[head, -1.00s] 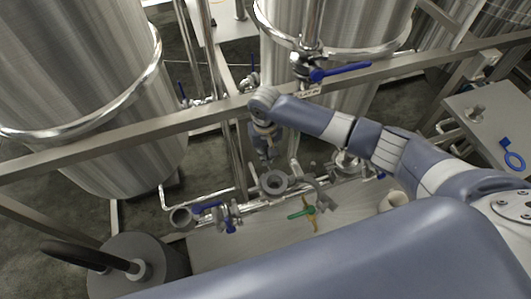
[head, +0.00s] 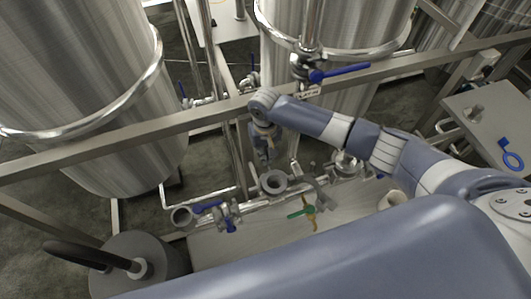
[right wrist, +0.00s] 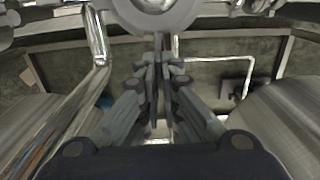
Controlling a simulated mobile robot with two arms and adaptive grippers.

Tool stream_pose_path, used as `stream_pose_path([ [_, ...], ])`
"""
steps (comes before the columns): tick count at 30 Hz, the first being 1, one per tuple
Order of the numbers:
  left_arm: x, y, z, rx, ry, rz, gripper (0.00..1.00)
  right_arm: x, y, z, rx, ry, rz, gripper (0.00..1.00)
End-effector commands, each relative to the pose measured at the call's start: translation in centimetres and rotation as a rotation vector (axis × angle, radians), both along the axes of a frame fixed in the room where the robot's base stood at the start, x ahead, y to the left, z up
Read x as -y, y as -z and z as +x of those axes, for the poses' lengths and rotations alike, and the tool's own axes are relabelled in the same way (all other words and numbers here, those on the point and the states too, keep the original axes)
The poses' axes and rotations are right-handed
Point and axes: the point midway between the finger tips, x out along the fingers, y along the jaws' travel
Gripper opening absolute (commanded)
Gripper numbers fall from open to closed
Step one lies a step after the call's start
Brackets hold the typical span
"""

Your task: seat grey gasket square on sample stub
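A grey ring (head: 272,182), which looks like the gasket, sits at the open end of the sample stub in the middle of the head view. My right gripper (head: 266,156) points down just behind the ring in the head view. In the right wrist view its fingers (right wrist: 158,68) are close together with nothing visible between them, apart from the ring. My left gripper is out of view.
A pale cup (head: 392,200) stands on the board (head: 262,243) to the right. A dark round container (head: 140,262) stands at lower left.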

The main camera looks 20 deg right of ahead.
Motion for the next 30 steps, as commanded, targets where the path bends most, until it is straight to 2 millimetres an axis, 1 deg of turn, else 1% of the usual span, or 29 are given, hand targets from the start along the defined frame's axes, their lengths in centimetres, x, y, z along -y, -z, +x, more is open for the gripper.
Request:
stream_pose_path([
  [5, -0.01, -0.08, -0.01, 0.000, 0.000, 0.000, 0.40, -0.01, -0.05, 0.00, 0.000, 0.000, 0.000, 0.00],
  [15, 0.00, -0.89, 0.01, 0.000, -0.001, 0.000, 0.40, -0.02, -0.09, -0.05, -0.001, -0.001, 0.000, 0.00],
  [30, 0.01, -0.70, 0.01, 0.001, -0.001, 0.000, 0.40, -0.02, 0.30, -0.03, -0.001, -0.001, 0.000, 0.00],
])
